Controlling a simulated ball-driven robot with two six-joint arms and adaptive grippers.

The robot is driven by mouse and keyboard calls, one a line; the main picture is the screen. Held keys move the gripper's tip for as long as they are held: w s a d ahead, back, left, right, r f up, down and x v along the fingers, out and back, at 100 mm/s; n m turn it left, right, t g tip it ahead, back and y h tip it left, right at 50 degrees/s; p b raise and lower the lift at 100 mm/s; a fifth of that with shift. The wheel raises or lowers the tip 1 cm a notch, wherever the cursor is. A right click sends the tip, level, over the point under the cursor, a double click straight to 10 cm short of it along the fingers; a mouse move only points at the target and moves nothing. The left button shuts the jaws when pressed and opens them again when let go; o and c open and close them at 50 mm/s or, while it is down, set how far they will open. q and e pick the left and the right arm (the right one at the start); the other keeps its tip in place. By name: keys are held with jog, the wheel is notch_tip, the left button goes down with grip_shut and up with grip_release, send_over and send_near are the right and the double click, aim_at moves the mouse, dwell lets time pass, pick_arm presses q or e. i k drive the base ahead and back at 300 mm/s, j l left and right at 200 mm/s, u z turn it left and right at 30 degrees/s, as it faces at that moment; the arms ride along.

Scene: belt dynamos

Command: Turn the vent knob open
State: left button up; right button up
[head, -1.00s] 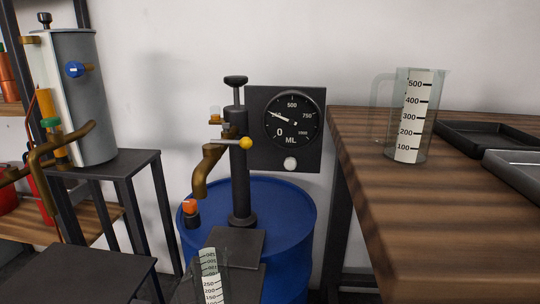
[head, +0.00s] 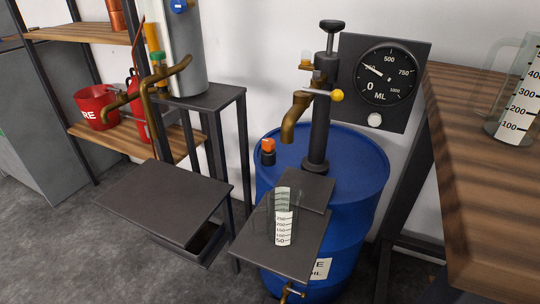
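A small orange-topped black knob (head: 268,148) stands on the left rim of the blue drum (head: 350,200); it appears to be the vent knob. I cannot tell from its shape whether it is open or shut. A black hand pump (head: 318,140) with a bronze spout (head: 294,120) and a yellow ball-ended lever (head: 336,96) rises from the drum lid. Neither of my grippers shows in the head view.
A clear measuring beaker (head: 283,215) stands on a dark platform (head: 262,252) before the drum. A dial gauge (head: 388,76) hangs behind. A wooden table (head: 480,150) with a measuring jug (head: 520,90) is right. A dark low table (head: 160,200) is left.

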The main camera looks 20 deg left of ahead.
aim_at(268, 144)
jog(key=i+j+z, duration=0.1)
jog(key=j, duration=0.35)
jog(key=i+j+z, duration=0.1)
jog(key=j, duration=0.35)
jog(key=j+z, duration=0.1)
jog(key=j, duration=0.35)
jog(key=i, duration=0.05)
